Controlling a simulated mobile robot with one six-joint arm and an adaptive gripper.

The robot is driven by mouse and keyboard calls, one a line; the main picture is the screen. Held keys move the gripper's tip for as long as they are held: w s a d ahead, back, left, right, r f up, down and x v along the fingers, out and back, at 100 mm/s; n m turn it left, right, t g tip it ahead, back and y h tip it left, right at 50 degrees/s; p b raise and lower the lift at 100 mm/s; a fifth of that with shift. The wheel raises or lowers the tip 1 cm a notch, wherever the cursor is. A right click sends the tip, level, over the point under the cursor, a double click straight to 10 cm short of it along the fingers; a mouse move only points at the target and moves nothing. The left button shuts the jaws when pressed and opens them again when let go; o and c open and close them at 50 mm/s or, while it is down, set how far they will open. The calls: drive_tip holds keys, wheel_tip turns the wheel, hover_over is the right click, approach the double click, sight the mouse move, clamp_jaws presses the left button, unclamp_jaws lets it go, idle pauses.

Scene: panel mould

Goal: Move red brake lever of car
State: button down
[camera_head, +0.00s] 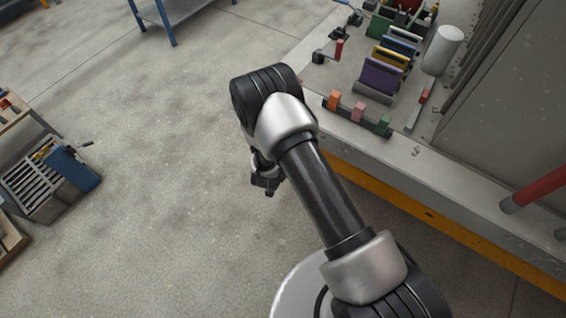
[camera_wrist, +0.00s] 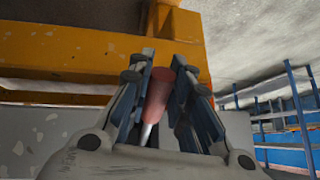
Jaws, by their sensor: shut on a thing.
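The red brake lever (camera_wrist: 157,92) shows in the wrist view as a tapered red grip on a pale, thin shaft. It stands between the two fingers of my gripper (camera_wrist: 168,72), tilted slightly to the right at its top. My gripper is shut on the red lever. In the head view my gripper (camera_head: 265,182) shows small and dark below the wrist, seen against the floor. The lever held in it cannot be made out there. What the lever's shaft is fixed to is hidden by the gripper body.
An orange beam (camera_wrist: 70,45) lies close beyond the fingers in the wrist view. In the head view, a grey bench (camera_head: 390,150) with coloured blocks, a white cylinder (camera_head: 443,50) and a red bar (camera_head: 540,187) stands right. A toolbox (camera_head: 45,175) sits left. The floor between is clear.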

drive_tip(key=shift+w+d, duration=0.1)
drive_tip(key=c, duration=1.4)
unclamp_jaws()
drive_tip(key=shift+c, duration=0.2)
drive_tip(key=v, duration=1.2)
